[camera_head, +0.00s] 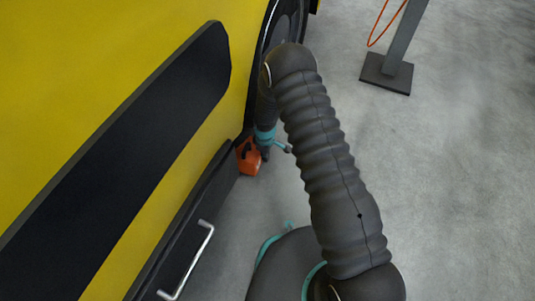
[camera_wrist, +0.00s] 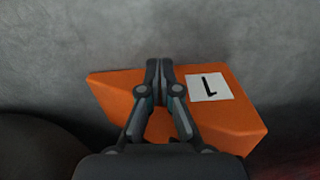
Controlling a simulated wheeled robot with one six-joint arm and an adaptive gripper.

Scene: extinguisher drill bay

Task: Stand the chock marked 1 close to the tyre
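The orange chock (camera_head: 249,163) is low beside the yellow vehicle's dark lower edge, below the wheel in the head view. In the wrist view the chock (camera_wrist: 232,117) fills the middle and bears a white label with a black 1, seen upside down. My gripper (camera_wrist: 159,64) has its two fingers drawn almost together over the chock. It appears shut on a thin part of it, which the fingers hide. The tyre (camera_head: 272,16) is at the top of the head view, its lower part hidden behind my arm. I cannot tell the gap between chock and tyre.
The yellow vehicle (camera_head: 206,118) fills the left, with a dark side panel and a metal handle (camera_head: 188,262) low down. A grey post on a square foot (camera_head: 386,74) stands at upper right.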

